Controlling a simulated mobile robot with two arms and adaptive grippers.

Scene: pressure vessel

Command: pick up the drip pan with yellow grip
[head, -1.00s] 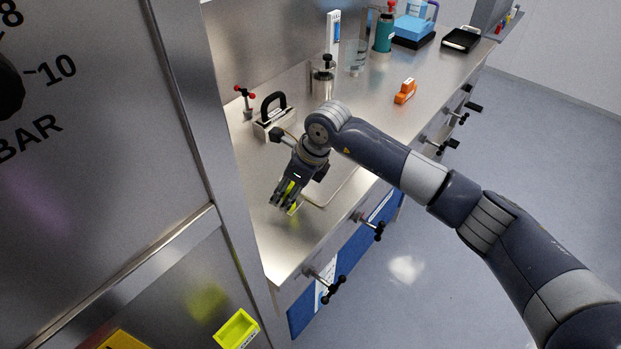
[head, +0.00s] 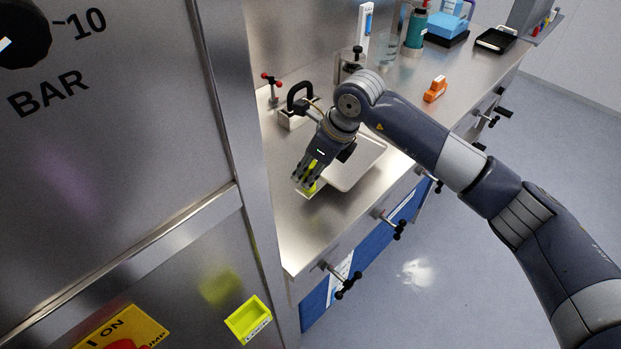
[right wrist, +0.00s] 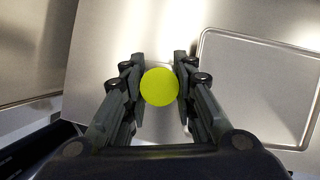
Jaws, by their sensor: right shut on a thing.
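The drip pan (head: 357,165) is a shallow, pale rectangular tray at the metal worktop's front edge. It also shows at the right of the right wrist view (right wrist: 255,85). Its yellow-green grip (head: 311,170) sits at the pan's left end. My right gripper (head: 306,183) is shut on this grip. In the right wrist view the grip's round yellow end (right wrist: 160,86) is between the two fingers. My arm hides part of the pan in the head view. Whether the pan is clear of the worktop is hard to tell. My left gripper is not in view.
A black-handled metal block (head: 293,118) and a red-tipped valve (head: 271,88) stand behind the gripper. An orange object (head: 435,89) lies further right. Bottles and a black tray (head: 495,40) are at the far end. A large metal cabinet (head: 130,140) rises at left.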

